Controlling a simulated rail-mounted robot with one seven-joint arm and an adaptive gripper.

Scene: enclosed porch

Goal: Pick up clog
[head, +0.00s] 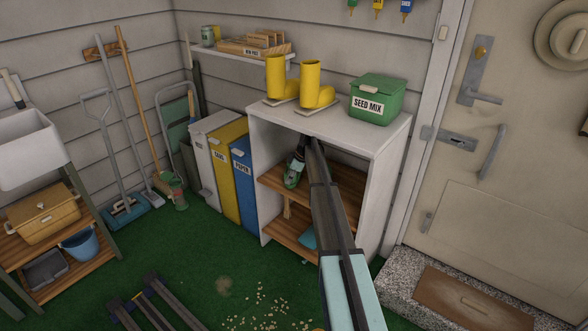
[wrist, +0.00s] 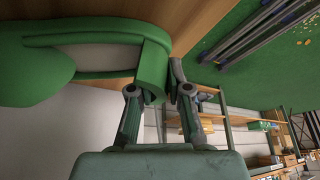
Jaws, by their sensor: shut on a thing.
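A green clog (head: 291,177) is in the upper compartment of the white open cabinet (head: 366,130), at the upper wooden shelf (head: 335,195). In the wrist view the clog (wrist: 152,62) is large and close, with its opening and rim in sight. My gripper (head: 300,152) reaches into the compartment from the front. Its fingers (wrist: 158,85) are shut on a green edge of the clog, one finger on each side. My arm hides part of the shelf. I cannot tell whether the clog still touches the shelf.
Yellow boots (head: 310,84) and a green seed box (head: 377,99) stand on the cabinet top, above my gripper. Cabinet walls flank my arm. Bins (head: 228,173) stand to the left. A lower shelf (head: 290,236) lies below. Scattered seeds (head: 262,308) lie on the green floor.

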